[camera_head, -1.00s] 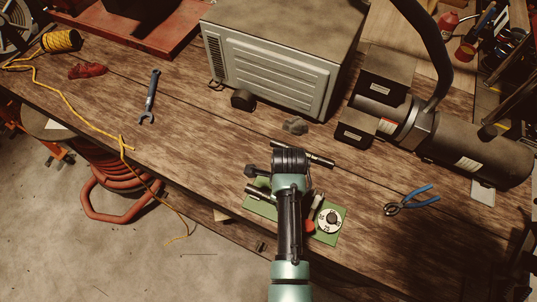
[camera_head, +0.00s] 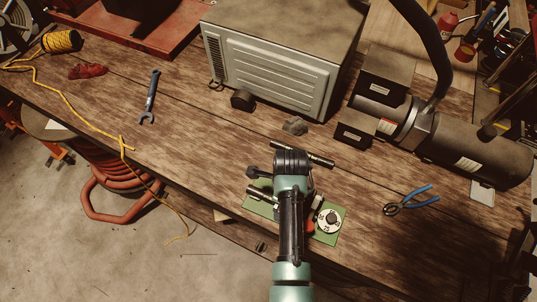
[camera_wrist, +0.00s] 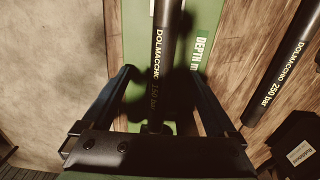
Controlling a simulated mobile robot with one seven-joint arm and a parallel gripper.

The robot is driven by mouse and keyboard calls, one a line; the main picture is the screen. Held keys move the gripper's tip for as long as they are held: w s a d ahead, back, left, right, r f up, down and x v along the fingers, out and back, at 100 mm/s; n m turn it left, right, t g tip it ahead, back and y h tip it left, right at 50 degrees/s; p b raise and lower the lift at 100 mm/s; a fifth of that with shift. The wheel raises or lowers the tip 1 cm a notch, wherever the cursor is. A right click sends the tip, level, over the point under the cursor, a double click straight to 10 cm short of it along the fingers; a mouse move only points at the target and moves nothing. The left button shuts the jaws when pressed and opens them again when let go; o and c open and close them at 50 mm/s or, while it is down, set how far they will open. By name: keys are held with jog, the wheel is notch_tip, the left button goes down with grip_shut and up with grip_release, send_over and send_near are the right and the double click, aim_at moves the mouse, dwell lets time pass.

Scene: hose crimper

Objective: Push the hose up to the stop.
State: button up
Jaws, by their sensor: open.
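In the wrist view a black hose marked 150 bar (camera_wrist: 159,75) runs upright in the picture, over a green board (camera_wrist: 200,20) with depth lettering. My gripper (camera_wrist: 163,74) is open, with one finger on each side of this hose and gaps on both sides. In the head view my gripper (camera_head: 291,163) and arm cover the middle of the green board (camera_head: 328,237). A short dark rod-like piece (camera_head: 262,194) shows left of the arm.
A second hose marked 250 bar (camera_wrist: 285,65) lies on the wood to the right; a dark hose (camera_head: 318,160) lies behind my gripper. Blue-handled pliers (camera_head: 411,200) lie right. A grey metal box (camera_head: 280,70) and black machine (camera_head: 450,145) stand behind.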

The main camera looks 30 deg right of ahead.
jog(key=shift+o, duration=0.2)
jog(key=shift+r, duration=0.1)
notch_tip(320, 180, up, 7)
jog(key=p, duration=0.7)
jog(key=shift+f, duration=0.2)
jog(key=shift+r+p, duration=0.55)
jog(key=shift+r, duration=0.55)
jog(key=shift+w, duration=0.1)
